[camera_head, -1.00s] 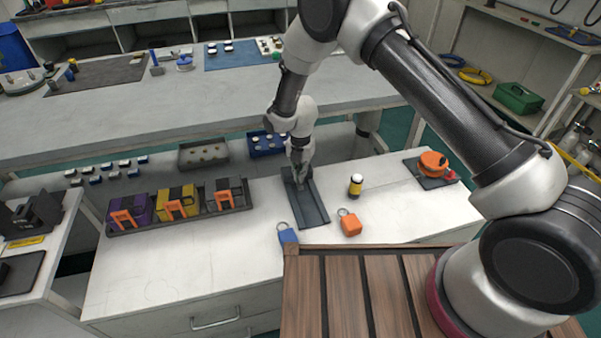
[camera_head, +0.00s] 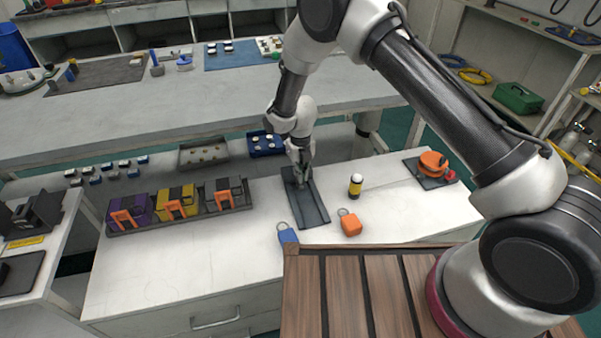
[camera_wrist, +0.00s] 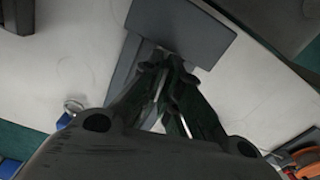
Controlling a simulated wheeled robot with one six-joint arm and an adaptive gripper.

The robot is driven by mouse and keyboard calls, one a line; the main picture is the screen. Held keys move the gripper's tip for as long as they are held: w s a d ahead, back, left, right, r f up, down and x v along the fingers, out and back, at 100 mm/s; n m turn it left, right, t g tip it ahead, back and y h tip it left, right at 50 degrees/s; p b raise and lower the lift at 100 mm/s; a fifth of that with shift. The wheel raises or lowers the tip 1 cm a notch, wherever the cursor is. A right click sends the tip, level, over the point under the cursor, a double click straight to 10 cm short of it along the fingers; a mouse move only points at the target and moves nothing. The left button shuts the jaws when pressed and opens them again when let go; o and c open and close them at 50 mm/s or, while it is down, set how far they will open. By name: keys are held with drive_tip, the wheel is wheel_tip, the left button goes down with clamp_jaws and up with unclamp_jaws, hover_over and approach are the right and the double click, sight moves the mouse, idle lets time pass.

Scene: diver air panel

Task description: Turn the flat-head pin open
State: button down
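My gripper (camera_head: 302,170) is low over the far end of a dark grey tray (camera_head: 312,208) on the white bench. In the wrist view, my gripper's two fingers (camera_wrist: 170,62) come together at their tips, in front of the grey tray (camera_wrist: 195,28). The tips look shut, and I see nothing between them. I cannot make out a flat-head pin in either view; the fingers may hide it. I cannot tell whether the tips touch the tray.
Purple, yellow and dark boxes with orange clips stand in a rack (camera_head: 150,226) at left. An orange round device (camera_head: 433,163) is at right.

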drive_tip(key=shift+s+f+n, duration=0.1)
drive_tip(key=shift+s+n, duration=0.05)
drive_tip(key=shift+n, duration=0.25)
drive_tip(key=c, duration=1.6)
unclamp_jaws()
drive_tip(key=shift+c, duration=0.2)
wheel_tip(320, 180, up, 12)
